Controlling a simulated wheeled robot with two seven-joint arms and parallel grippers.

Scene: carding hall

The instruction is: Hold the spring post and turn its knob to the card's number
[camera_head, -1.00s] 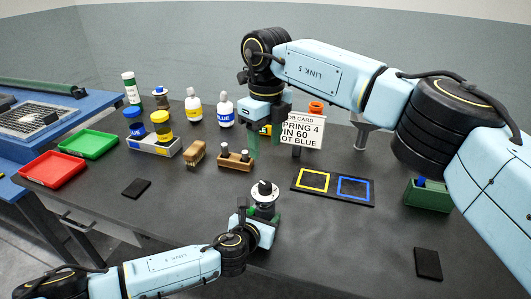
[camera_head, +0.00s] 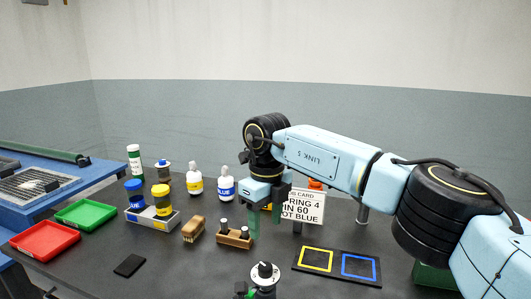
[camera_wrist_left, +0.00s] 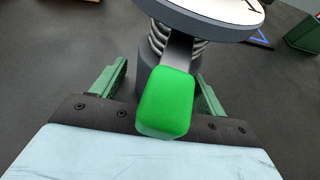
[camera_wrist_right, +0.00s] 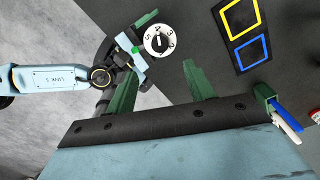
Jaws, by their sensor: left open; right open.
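The spring post (camera_head: 263,291) stands at the bottom edge of the head view, with a black knob (camera_head: 264,269) on a white numbered dial. The dial (camera_wrist_right: 160,40) also shows in the right wrist view; I cannot tell its setting. In the left wrist view my left gripper (camera_wrist_left: 162,74) is open, its fingers on either side of the spring post (camera_wrist_left: 158,66), with a gap on the right. A green block (camera_wrist_left: 167,100) on the post faces it. My right gripper (camera_head: 268,213) is open and empty above the table.
A mat (camera_head: 335,279) with yellow and blue squares lies to the right. Bottles (camera_head: 226,189), jars and red (camera_head: 44,241) and green trays stand farther left.

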